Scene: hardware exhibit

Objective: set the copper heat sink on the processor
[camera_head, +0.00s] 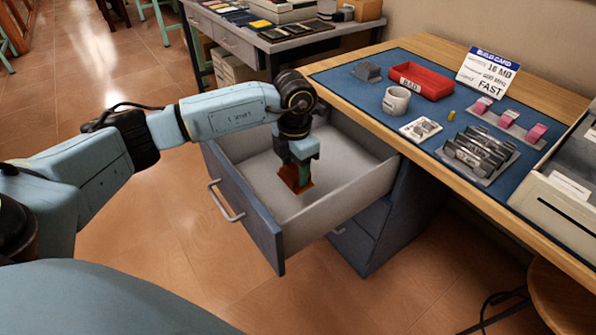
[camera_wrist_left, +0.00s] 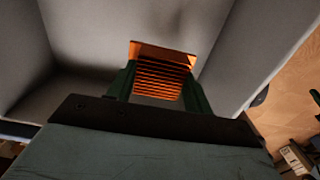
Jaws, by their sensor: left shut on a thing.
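The copper heat sink (camera_head: 295,181) is orange-brown and finned. It is inside the open drawer (camera_head: 335,206), below my left gripper (camera_head: 294,170). In the left wrist view, the heat sink (camera_wrist_left: 160,72) sits between the two dark green fingers of my left gripper (camera_wrist_left: 158,85), which is shut on it. Whether the heat sink touches the drawer floor I cannot tell. No part labelled as the processor can be made out; a small white-grey board (camera_head: 421,129) lies on the blue mat. My right gripper is not in view.
A beige case (camera_head: 560,190) fills the right side.

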